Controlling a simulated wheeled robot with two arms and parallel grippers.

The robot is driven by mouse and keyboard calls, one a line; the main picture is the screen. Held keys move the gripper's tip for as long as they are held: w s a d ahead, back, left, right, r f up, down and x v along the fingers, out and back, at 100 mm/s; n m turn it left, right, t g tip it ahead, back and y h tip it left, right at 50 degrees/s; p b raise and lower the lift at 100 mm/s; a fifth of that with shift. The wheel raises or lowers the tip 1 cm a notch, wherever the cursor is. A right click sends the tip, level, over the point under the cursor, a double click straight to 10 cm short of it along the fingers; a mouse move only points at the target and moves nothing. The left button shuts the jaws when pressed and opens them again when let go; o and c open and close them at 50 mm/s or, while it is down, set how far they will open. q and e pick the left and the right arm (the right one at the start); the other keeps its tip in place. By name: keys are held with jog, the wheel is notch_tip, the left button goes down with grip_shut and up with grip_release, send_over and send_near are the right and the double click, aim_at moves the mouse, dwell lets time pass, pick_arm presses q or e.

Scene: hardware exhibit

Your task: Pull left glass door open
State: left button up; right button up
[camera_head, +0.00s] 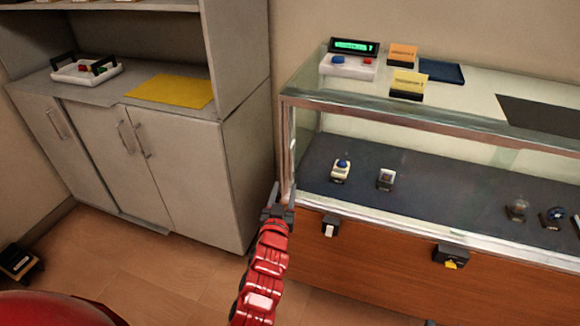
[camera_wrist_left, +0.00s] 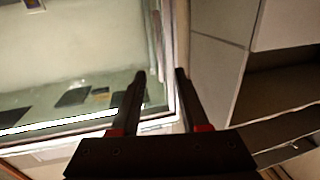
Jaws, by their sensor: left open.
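The glass display case (camera_head: 420,116) stands at the right, with a metal frame and clear panes above a wooden base. Its left glass door cannot be told apart from the other panes; no open gap shows. My left gripper (camera_head: 279,206) is at the lower left corner post of the case. In the left wrist view, the left gripper (camera_wrist_left: 161,78) has its two dark fingers apart. The metal edge of the glass case (camera_wrist_left: 166,60) shows between and beyond them. I cannot tell whether the fingers touch it. My right gripper is not in view.
A grey cabinet (camera_head: 175,160) stands left of the case, bearing a white tray (camera_head: 72,76) and a yellow sheet (camera_head: 170,91). A device with a green display (camera_head: 350,66) stands on the case top.

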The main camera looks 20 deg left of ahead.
aim_at(290, 165)
pick_arm(q)
jog(key=w, duration=0.3)
jog(key=w+a, duration=0.1)
jog(key=w, duration=0.6)
jog(key=shift+a, duration=0.35)
grip_shut()
dwell(0.8)
